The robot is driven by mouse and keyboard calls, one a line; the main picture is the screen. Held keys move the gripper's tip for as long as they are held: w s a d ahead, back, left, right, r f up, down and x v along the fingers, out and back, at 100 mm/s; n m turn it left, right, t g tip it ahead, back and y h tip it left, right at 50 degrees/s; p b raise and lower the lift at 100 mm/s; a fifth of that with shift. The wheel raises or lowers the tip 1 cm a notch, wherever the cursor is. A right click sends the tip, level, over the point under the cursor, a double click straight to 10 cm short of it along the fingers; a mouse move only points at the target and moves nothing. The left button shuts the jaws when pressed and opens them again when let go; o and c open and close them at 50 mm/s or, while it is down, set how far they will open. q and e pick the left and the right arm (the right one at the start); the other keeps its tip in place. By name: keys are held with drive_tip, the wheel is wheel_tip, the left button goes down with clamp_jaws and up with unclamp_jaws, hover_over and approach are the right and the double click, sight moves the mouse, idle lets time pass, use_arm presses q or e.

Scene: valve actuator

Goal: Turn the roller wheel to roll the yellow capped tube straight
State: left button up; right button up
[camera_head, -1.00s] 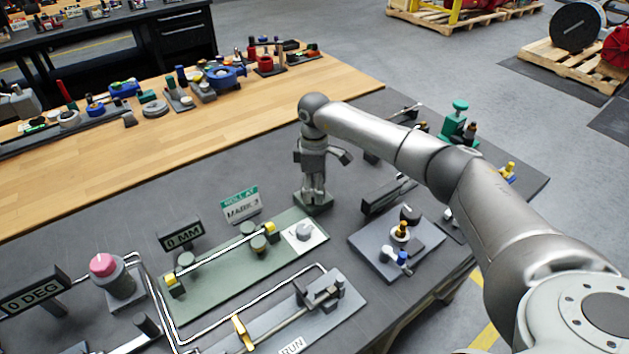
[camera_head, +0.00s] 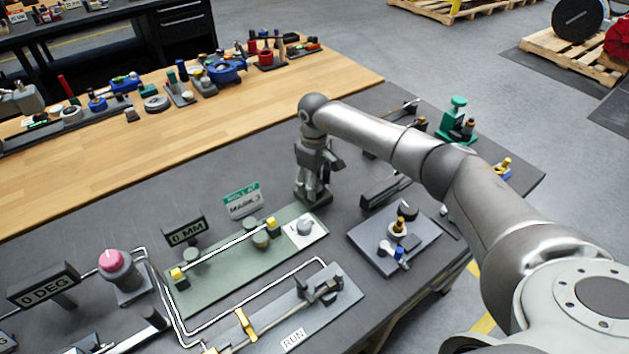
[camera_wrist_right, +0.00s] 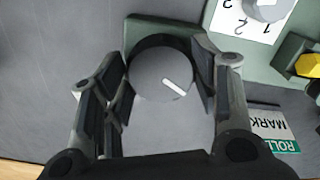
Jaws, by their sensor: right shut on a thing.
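The yellow capped tube (camera_head: 225,247) is a thin pale rod with a yellow cap at each end. It lies along the green plate (camera_head: 205,292) in the head view, by small dark green rollers (camera_head: 261,239). The roller wheel (camera_wrist_right: 163,80) is a round grey knob with a white line, seen from above in the right wrist view. My right gripper (camera_wrist_right: 168,88) is shut on this wheel, with a finger on each side. In the head view my right gripper (camera_head: 313,188) points down at the plate's far right end and hides most of the wheel. My left gripper is not in view.
A numbered dial (camera_head: 303,227) sits on the plate near the gripper. A ROLL AT MARK sign (camera_head: 242,202) and a 0 MM display (camera_head: 185,230) stand behind the plate. A pink-topped button (camera_head: 115,263) and a RUN fixture (camera_head: 300,315) are close by.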

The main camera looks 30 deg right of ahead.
drive_tip(key=shift+w, duration=0.1)
drive_tip(key=o, duration=1)
drive_tip(key=shift+r, duration=0.2)
wheel_tip(320, 180, up, 12)
drive_tip(key=shift+f, duration=0.2)
